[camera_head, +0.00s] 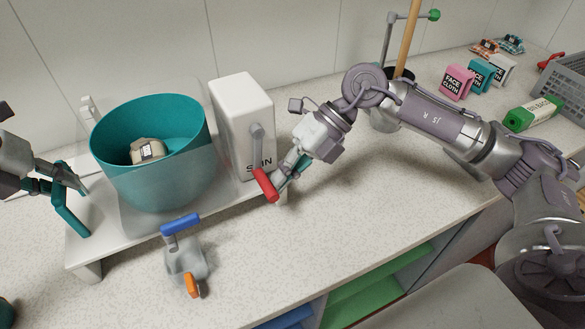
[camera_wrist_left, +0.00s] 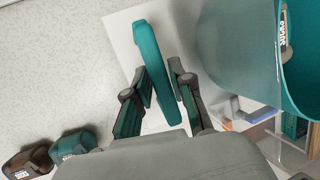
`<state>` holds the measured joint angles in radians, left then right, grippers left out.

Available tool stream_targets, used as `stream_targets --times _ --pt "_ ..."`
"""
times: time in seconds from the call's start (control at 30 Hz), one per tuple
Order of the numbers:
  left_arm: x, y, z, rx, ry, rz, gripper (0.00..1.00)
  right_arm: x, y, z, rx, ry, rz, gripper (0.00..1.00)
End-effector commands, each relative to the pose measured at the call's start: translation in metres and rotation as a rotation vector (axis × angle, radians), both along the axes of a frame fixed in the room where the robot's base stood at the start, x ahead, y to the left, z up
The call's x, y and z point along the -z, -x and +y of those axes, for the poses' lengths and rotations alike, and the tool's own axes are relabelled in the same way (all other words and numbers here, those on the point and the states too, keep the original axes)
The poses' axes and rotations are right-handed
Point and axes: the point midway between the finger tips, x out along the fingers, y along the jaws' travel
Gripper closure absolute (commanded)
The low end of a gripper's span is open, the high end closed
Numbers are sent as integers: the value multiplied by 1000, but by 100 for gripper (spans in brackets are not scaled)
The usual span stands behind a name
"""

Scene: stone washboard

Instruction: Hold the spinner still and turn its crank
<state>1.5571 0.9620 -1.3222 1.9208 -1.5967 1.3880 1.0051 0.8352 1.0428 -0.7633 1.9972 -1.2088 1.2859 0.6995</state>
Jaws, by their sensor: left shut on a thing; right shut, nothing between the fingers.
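The spinner has a teal tub (camera_head: 150,185) on a white base (camera_head: 85,262) and a white box (camera_head: 240,110) marked SPIN. A grey crank (camera_head: 258,145) with a red handle (camera_head: 266,185) is on the box's front. My left gripper (camera_head: 68,190) is at the base's left end, shut on a teal handle (camera_wrist_left: 150,62), seen between its fingers in the left wrist view. My right gripper (camera_head: 286,172) is shut and empty, close beside the red handle on its right; I cannot tell whether they touch. A pale bundle with a label (camera_head: 147,151) lies in the tub.
Face cloth boxes (camera_head: 457,83), a green package (camera_head: 533,113) and a grey crate (camera_head: 562,85) are at the back right. The counter's front middle is clear.

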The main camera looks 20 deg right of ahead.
Motion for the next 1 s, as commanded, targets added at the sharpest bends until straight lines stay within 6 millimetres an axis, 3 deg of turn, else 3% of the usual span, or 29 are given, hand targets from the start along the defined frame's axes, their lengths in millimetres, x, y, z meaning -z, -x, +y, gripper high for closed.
stream_targets --times 0.6,1.0 --pt "2 1 -2 7 0 3 100 -3 3 43 -4 -487 36 100" --pt "2 2 -4 12 4 5 100 -8 2 49 2 -668 38 100"
